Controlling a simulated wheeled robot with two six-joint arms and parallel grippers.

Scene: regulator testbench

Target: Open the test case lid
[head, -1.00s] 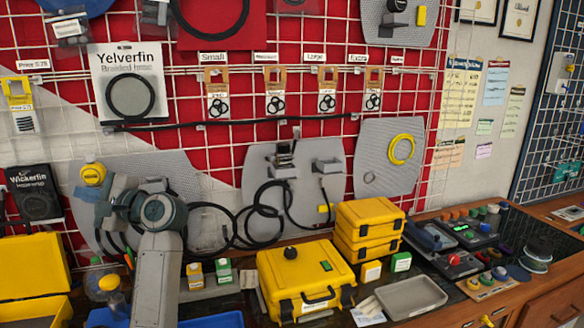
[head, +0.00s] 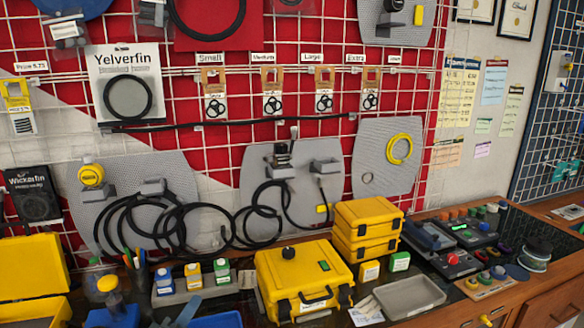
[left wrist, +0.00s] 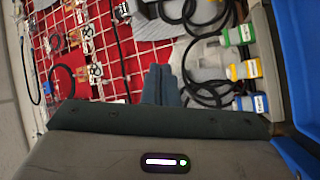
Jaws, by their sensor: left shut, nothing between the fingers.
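A yellow case (head: 300,283) with black front latches and a label stands on the bench in the middle of the head view. Its lid is down, with a black knob (head: 289,253) on top and a small green display. My left gripper (left wrist: 162,82) shows in the left wrist view with its two grey fingers together and nothing between them. It points toward the red wall grid and is not touching the case. The case is not in the left wrist view. My right gripper is in neither view.
Two stacked yellow cases (head: 366,230) stand behind and right of the closed case. A grey tray (head: 411,297) lies to its right. Three small bottles (head: 194,276) stand in a rack to its left. Another yellow case (head: 32,266) stands open at far left.

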